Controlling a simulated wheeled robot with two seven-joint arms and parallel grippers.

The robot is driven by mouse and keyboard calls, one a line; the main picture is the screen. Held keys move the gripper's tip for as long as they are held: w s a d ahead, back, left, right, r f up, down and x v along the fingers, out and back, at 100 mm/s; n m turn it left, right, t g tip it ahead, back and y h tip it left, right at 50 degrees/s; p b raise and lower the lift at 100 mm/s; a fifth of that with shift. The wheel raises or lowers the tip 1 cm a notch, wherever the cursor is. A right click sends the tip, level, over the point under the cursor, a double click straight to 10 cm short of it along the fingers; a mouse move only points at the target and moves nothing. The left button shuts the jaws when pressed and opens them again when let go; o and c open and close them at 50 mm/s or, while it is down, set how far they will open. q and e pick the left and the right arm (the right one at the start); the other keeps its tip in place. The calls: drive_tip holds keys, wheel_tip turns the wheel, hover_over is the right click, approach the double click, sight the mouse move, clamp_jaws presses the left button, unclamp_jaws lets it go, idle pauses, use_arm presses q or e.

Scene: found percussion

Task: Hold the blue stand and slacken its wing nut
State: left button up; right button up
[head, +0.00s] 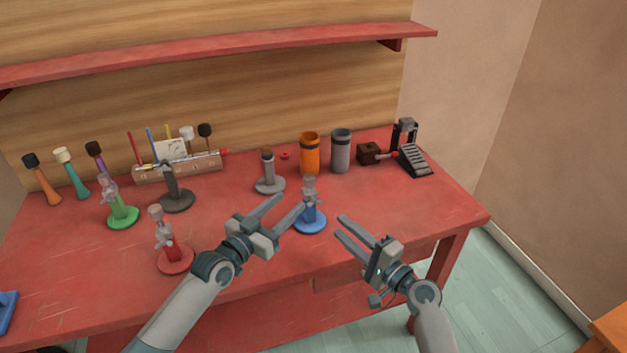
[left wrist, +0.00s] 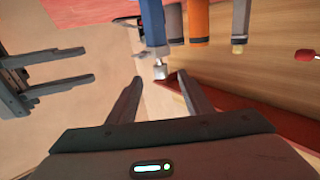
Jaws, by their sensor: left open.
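The blue stand (head: 310,225) stands upright near the front right of the red table, with a round blue base and a grey clamp on top. Its blue post also shows in the left wrist view (left wrist: 153,25), with a light grey end. My left gripper (head: 293,202) is open and empty, its fingertips just left of the stand; in the left wrist view its fingers (left wrist: 160,82) point towards the post. My right gripper (head: 338,226) is open and empty, right of the stand, near the table's front edge. The wing nut is too small to make out clearly.
A red stand (head: 175,260), a green stand (head: 122,217) and a dark grey stand (head: 176,200) stand left. A light grey stand (head: 269,185), an orange cylinder (head: 310,155) and a grey cylinder (head: 341,152) stand behind. A pedal (head: 415,160) stands at the back right.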

use_arm(q)
drive_tip(key=x, duration=1.4)
drive_tip(key=shift+w+d, duration=0.25)
drive_tip(key=shift+w, duration=0.1)
clamp_jaws()
idle(0.5)
